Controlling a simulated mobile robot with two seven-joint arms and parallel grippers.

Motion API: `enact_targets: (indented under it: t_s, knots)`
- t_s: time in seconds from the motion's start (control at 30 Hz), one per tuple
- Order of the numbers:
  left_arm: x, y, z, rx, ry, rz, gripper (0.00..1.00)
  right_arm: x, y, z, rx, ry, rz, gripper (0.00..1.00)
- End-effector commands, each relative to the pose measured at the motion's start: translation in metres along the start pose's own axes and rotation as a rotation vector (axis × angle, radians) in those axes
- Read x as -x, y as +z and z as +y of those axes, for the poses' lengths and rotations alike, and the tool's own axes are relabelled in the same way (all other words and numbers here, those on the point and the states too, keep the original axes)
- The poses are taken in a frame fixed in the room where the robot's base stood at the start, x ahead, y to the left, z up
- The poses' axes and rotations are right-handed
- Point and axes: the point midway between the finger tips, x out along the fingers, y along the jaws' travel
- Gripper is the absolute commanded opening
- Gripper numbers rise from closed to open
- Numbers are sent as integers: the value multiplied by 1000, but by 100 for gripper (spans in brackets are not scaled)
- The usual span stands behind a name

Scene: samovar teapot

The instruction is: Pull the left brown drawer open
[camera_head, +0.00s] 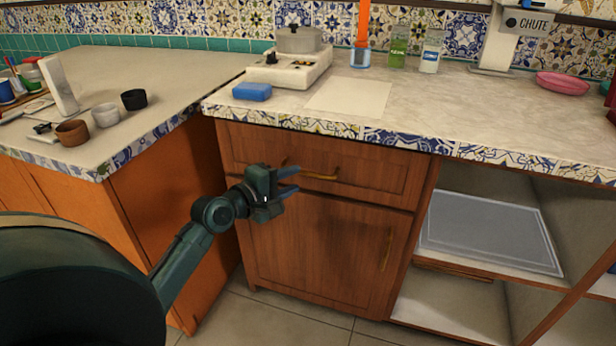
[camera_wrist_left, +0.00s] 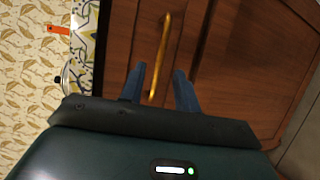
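The brown drawer (camera_head: 375,173) is at the top of the wooden cabinet under the counter, and its front looks shut. Its brass handle (camera_head: 318,176) is a horizontal bar, partly hidden at its left by my gripper. My left gripper (camera_head: 290,180) is in front of the drawer, at the left end of the handle. In the left wrist view the two blue fingers (camera_wrist_left: 160,88) are apart, with the near end of the handle (camera_wrist_left: 161,60) showing between them. The fingers do not appear closed on it. My right gripper is not in view.
A cabinet door (camera_head: 320,250) with a vertical handle is below the drawer. Open shelves with a grey tray (camera_head: 490,232) are to the right. The counter's tiled edge (camera_head: 400,140) overhangs the drawer. A side counter (camera_head: 150,75) with several cups stands at the left.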

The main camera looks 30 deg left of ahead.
Motion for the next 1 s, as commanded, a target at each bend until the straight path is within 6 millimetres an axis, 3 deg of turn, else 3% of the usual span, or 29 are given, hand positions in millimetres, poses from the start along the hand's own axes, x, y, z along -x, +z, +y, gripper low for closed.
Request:
enact_targets:
  t_s: [0.2,0.4,0.73,1.0]
  knots:
    - [-41,0,-1,-2,2,0,32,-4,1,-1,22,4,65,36]
    - [-59,0,-1,-1,0,0,32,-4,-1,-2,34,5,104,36]
    - [-62,0,0,-2,-1,0,32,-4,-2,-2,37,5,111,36]
    - [-62,0,0,-2,-1,0,11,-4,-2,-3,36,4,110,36]
